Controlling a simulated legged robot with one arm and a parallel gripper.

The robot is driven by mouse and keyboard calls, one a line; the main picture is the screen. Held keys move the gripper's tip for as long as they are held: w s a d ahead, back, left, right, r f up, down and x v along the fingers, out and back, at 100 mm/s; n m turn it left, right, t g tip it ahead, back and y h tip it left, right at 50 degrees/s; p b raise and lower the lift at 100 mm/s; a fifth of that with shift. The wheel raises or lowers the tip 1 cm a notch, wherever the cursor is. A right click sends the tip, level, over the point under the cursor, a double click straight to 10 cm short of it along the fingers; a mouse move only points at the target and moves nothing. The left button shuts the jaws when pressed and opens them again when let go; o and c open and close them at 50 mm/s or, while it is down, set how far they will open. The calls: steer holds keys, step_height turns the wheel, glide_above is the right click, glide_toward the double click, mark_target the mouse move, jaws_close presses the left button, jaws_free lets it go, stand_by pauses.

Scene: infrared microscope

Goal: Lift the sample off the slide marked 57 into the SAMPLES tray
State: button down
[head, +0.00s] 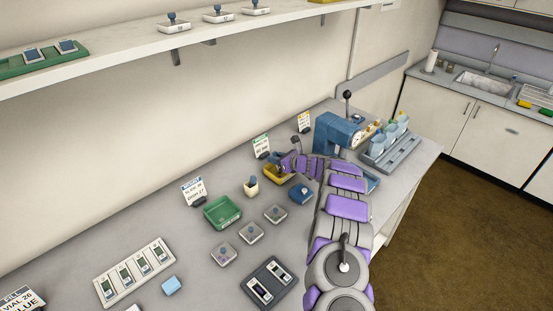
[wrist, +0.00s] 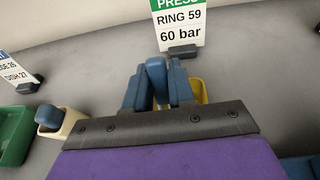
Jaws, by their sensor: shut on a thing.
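My gripper (wrist: 157,95) is shut on a blue round-topped thing (wrist: 156,72), which stands up between its two blue fingers. In the head view my gripper (head: 284,163) is small, over the yellow tray (head: 272,175) at the back of the bench. The yellow tray (wrist: 202,90) shows partly behind the fingers in the wrist view. Whether the held thing touches the tray is hidden. Small grey-white pieces with knobs (head: 250,232) sit in a row on the bench. I cannot read a 57 or a SAMPLES label.
A green tray (head: 222,212) and a beige holder with a blue knob (head: 251,187) stand left of my gripper. A sign reading RING 59, 60 bar (wrist: 180,25) stands behind it. A blue press-like machine (head: 335,132) is close on the right. Slide-like pieces lie on a white rack (head: 134,272).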

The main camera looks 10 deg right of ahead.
steer(key=shift+r+p, duration=0.4)
steer(key=shift+r, duration=0.15)
steer(key=shift+r+p, duration=1.55)
steer(key=shift+r, duration=1.4)
steer(key=shift+f, duration=0.1)
